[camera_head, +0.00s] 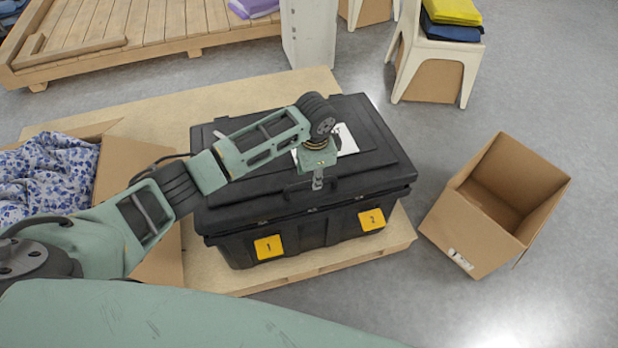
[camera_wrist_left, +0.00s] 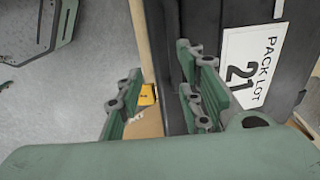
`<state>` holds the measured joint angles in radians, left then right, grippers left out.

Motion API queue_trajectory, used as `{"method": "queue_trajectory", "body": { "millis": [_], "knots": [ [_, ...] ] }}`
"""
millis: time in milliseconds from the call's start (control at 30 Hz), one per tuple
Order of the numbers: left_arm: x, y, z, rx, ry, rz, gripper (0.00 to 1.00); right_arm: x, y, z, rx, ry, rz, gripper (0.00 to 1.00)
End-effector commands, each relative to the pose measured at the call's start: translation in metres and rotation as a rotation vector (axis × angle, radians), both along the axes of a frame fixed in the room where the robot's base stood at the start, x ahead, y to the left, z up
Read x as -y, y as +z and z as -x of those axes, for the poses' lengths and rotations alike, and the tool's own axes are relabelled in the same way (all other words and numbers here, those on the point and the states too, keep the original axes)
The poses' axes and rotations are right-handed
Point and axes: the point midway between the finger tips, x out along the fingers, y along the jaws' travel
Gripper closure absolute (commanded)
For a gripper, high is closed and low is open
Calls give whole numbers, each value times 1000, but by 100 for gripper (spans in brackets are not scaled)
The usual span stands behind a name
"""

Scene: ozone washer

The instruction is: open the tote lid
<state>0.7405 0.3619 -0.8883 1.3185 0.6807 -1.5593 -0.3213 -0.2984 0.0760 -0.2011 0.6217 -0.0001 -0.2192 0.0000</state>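The black tote (camera_head: 315,235) stands on a pallet, with yellow tags 1 and 2 on its front. Its black lid (camera_head: 375,125) looks shut and carries a white label (camera_head: 346,139). The label reads "PACK LOT 21" in the left wrist view (camera_wrist_left: 254,62). My left gripper (camera_head: 318,182) points down at the lid's front edge, close to the black front handle (camera_head: 293,191). In the left wrist view its two fingers (camera_wrist_left: 158,75) are apart, with the dark lid edge beside the right finger. Whether they touch the lid is unclear. My right gripper is not in view.
The wooden pallet (camera_head: 275,280) extends past the tote. A carton with blue-flowered cloth (camera_head: 45,175) stands at left, partly behind my arm. An open empty carton (camera_head: 470,235) is on the floor at right.

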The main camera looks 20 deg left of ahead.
Motion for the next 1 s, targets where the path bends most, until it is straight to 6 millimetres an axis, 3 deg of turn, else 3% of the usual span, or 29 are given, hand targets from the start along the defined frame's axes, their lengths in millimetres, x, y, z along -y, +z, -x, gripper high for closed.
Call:
{"method": "queue_trajectory", "body": {
  "millis": [167,633,1000],
  "knots": [
    [-17,7,-17,-3,7,-32,66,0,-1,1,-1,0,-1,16],
    [-21,-58,-23,-4,7,-33,66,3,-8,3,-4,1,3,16],
    [-22,-67,-24,-2,7,-32,66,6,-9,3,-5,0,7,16]
  ]
}}
